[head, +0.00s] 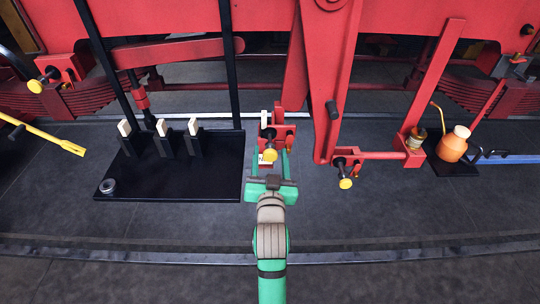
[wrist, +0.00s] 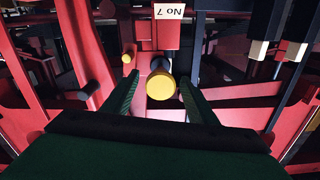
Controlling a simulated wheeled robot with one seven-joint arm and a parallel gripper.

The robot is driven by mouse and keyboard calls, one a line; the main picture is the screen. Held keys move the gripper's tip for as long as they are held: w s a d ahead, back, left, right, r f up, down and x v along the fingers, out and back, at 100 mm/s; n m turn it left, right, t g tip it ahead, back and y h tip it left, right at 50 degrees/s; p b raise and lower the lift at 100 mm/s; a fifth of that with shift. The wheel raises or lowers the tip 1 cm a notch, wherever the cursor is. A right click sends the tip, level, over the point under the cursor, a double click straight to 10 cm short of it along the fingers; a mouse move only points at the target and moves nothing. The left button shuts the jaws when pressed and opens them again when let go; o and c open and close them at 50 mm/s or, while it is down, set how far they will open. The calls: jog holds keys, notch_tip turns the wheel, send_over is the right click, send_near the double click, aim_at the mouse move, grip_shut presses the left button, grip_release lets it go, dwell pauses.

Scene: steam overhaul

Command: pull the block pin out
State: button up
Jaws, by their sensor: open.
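A pin with a round yellow head (head: 270,155) sticks out of a red bracket (head: 283,132) at the centre of the head view. In the wrist view, the yellow head (wrist: 160,87) faces me between the fingers, below a white plate marked "No 7" (wrist: 169,12). I take this to be the block pin; its shank is mostly hidden behind the head. My green gripper (head: 270,167) is open around the pin head. Its two fingers (wrist: 160,82) stand either side of the head, with a visible gap on each side.
Other yellow-headed pins sit at the left (head: 36,85) and right (head: 345,183). A smaller yellow-ended peg (wrist: 128,57) is up and left of the pin. A black tray (head: 220,182) with pale-topped stands is left. An orange oil can (head: 452,148) is right. Red rods surround the bracket.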

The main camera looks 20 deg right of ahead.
jog(key=v, duration=1)
jog(key=shift+s, duration=0.25)
jog(key=s+a+f+n+y, duration=0.4)
jog(key=s+a+f, duration=0.65)
jog(key=f, duration=0.35)
jog(key=s+a+f+n+y, duration=0.1)
jog(key=s+a+f, duration=0.1)
jog(key=s, duration=0.8)
jog(key=s+a+f+n+g+y, duration=0.1)
jog(key=s+a, duration=0.3)
jog(key=s, duration=0.6)
jog(key=shift+a+f, duration=0.25)
jog(key=shift+f, duration=0.35)
